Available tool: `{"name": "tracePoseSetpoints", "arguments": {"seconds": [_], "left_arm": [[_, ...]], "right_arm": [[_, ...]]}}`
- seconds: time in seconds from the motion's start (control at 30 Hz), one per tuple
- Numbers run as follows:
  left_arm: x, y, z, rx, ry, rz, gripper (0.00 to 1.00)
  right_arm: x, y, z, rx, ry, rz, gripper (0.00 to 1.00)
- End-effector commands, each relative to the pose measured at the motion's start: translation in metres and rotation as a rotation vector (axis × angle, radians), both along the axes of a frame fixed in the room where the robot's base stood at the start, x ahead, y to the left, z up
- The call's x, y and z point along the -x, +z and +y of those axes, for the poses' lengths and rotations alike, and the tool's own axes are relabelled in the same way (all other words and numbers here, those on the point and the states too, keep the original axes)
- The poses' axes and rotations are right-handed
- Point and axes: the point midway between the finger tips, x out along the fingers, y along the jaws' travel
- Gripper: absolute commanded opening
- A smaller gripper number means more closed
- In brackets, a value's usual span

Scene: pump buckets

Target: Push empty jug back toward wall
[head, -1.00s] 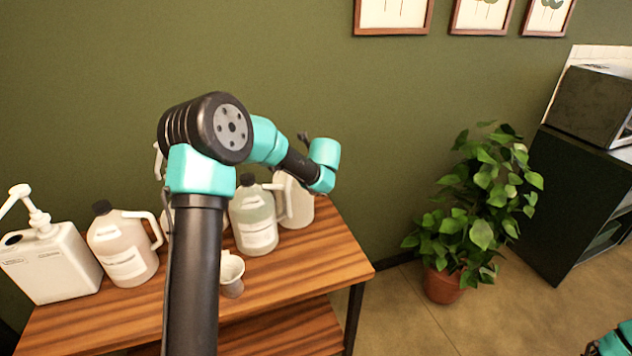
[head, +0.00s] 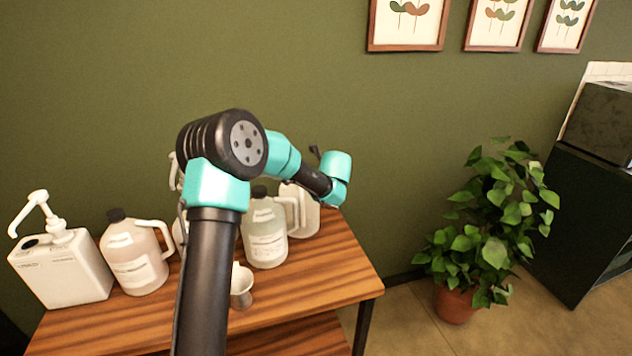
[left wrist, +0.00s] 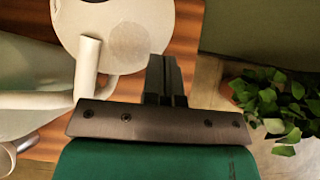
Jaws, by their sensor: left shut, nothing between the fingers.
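Several pale jugs stand in a row on the wooden table (head: 330,262). The rightmost white jug (head: 304,217) is partly hidden behind my left forearm and a clear jug (head: 265,240). I cannot tell for sure which jug is empty. In the left wrist view a white jug (left wrist: 135,17) with a handle (left wrist: 88,68) is at the top. My left gripper (left wrist: 165,62) is shut and empty, its fingertips at that jug's lower right edge. I cannot tell if they touch. In the head view its fingers are hidden. My right gripper is not in view.
A pinkish jug (head: 135,258) and a white pump container (head: 62,270) stand at the left. The green wall (head: 110,110) is behind. A potted plant (head: 495,225) stands right of the table.

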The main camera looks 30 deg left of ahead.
Motion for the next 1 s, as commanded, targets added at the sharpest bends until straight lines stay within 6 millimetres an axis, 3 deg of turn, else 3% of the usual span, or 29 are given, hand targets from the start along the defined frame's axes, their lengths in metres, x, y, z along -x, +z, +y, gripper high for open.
{"name": "tracePoseSetpoints", "arguments": {"seconds": [0.07, 0.5, 0.7, 1.0], "left_arm": [[0.008, 0.0, -0.016, 0.001, -0.008, 0.002, 0.0], [0.045, 0.06, -0.056, 0.001, -0.006, -0.002, 0.0], [0.052, 0.07, -0.064, 0.001, -0.004, -0.001, 0.0], [0.053, 0.071, -0.064, 0.001, -0.004, 0.0, 0.0]], "right_arm": [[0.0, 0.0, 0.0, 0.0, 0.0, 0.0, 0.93], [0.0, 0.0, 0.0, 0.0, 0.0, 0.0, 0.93], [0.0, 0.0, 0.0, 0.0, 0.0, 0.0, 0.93], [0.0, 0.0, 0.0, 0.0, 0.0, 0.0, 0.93]]}}
